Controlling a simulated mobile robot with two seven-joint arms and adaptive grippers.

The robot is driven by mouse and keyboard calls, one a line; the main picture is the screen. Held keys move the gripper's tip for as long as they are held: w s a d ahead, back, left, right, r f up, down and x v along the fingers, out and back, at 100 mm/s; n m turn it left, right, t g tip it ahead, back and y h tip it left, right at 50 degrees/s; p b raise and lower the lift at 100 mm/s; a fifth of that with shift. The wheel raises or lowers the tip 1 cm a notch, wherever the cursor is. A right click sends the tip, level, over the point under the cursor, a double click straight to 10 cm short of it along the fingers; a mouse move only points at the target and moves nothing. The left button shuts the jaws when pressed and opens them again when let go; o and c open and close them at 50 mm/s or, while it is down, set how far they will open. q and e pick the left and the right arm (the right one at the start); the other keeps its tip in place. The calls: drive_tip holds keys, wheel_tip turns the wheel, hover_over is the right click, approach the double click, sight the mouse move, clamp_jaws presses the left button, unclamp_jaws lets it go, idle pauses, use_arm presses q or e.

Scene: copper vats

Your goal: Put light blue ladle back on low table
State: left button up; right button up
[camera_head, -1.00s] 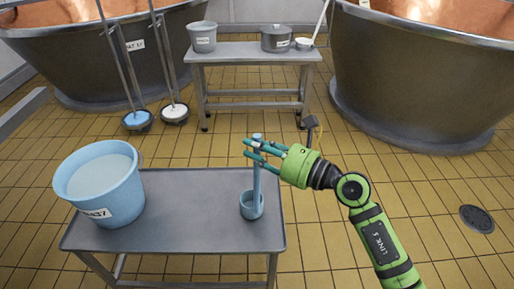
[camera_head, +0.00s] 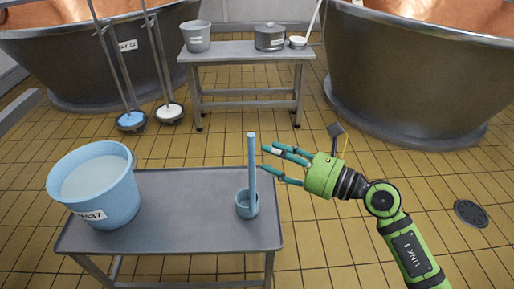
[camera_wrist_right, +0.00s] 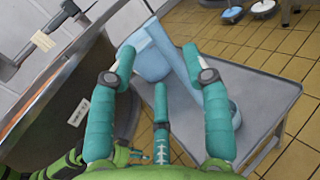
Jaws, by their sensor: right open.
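The light blue ladle (camera_head: 247,203) stands on the grey low table (camera_head: 180,232) near its right edge, cup down and long handle upright. My right gripper (camera_head: 268,164) is open just right of the handle, with its fingers pointing at it and a gap between. In the right wrist view the ladle's handle (camera_wrist_right: 182,68) slants beyond the spread fingers (camera_wrist_right: 165,90), which partly hide its lower end.
A light blue bucket (camera_head: 98,190) of pale liquid stands at the table's left. Behind is another table (camera_head: 245,48) with a grey bucket (camera_head: 196,36), a dark pot (camera_head: 270,38) and a white ladle (camera_head: 299,41). Large copper vats (camera_head: 415,80) flank it.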

drive_tip(key=s+d+r+m+t, duration=0.2)
drive_tip(key=d+m+t, duration=0.45)
drive_tip(key=m, duration=0.35)
drive_tip(key=w+d+f+m+t+h, duration=0.1)
drive_tip(key=d+f+m+t+h, duration=0.1)
drive_tip(key=d+m+h, duration=0.35)
drive_tip(key=w+d+f+m+t+h, duration=0.1)
drive_tip(key=d+f+m+t+h, duration=0.15)
drive_tip(key=m+h, duration=0.55)
drive_tip(key=s+d+f+m+g+h, duration=0.1)
drive_tip(key=d+f+m+g+h, duration=0.15)
drive_tip(key=f+m, duration=0.4)
drive_tip(key=s+d+f+m+g+h, duration=0.1)
drive_tip(key=s+d+f+m+g, duration=0.15)
drive_tip(key=f+m, duration=0.4)
use_arm(q)
drive_tip(key=shift+w+r+b, duration=0.25)
drive_tip(key=shift+r+b, duration=0.05)
drive_tip(key=shift+r, duration=0.9)
use_arm(e)
drive_tip(key=s+a+f+m+g+y, duration=0.1)
drive_tip(key=s+a+f+m+g, duration=0.2)
drive_tip(key=s+f+g, duration=0.3)
drive_tip(key=s+a+f+m+g+y, duration=0.1)
drive_tip(key=s+a+f+m+g, duration=0.3)
drive_tip(key=s+f, duration=1)
drive_tip(key=m+g, duration=0.1)
drive_tip(key=g, duration=0.2)
drive_tip(key=shift+f+m, duration=0.15)
drive_tip(key=shift+m, duration=0.2)
